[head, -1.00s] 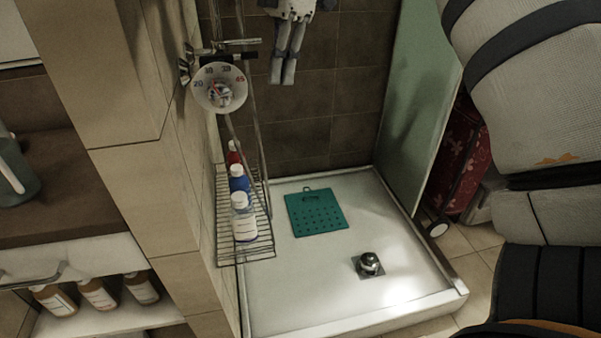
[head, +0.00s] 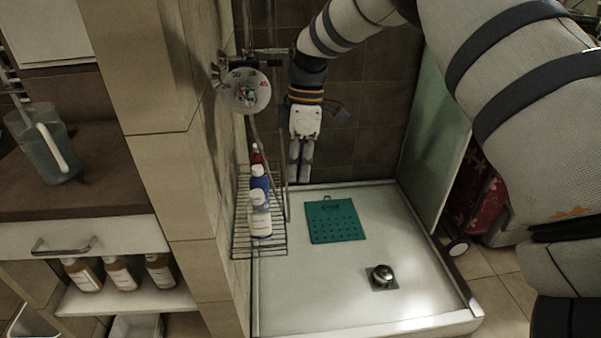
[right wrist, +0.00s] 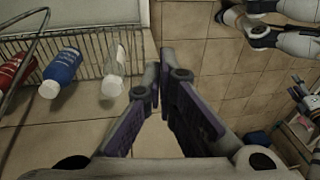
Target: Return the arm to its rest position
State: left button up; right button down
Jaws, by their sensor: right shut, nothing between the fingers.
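My right gripper (head: 298,178) hangs fingers down in the shower, right of the wire rack and above the back of the shower tray. It is shut and empty. In the right wrist view its fingertips (right wrist: 157,72) meet, with nothing between them. My right arm comes in from the upper right and bends down to it. My left gripper does not show in the head view, and I cannot identify it in the right wrist view.
A wire rack (head: 240,219) holds red, blue and white bottles beside the gripper. A thermostat dial (head: 246,91) is on the wall above. A green perforated mat (head: 335,221) and a round metal object (head: 382,275) lie on the white shower tray (head: 300,295). A glass panel (head: 437,150) stands right.

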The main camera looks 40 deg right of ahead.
jog(key=shift+f, duration=0.25)
jog(key=s+a+f+m+g+h, duration=0.1)
jog(key=s+a+f+m, duration=0.2)
jog(key=s+f, duration=0.65)
jog(key=s+a+f+m, duration=0.3)
jog(key=s+f, duration=0.3)
jog(key=f, duration=0.7)
jog(key=s+a+f+m+h, duration=0.1)
jog(key=s+m, duration=0.5)
jog(key=s, duration=1.9)
jog(key=shift+s+a+f+m+g, duration=0.3)
jog(key=shift+a+f, duration=0.4)
jog(key=shift+a, duration=0.3)
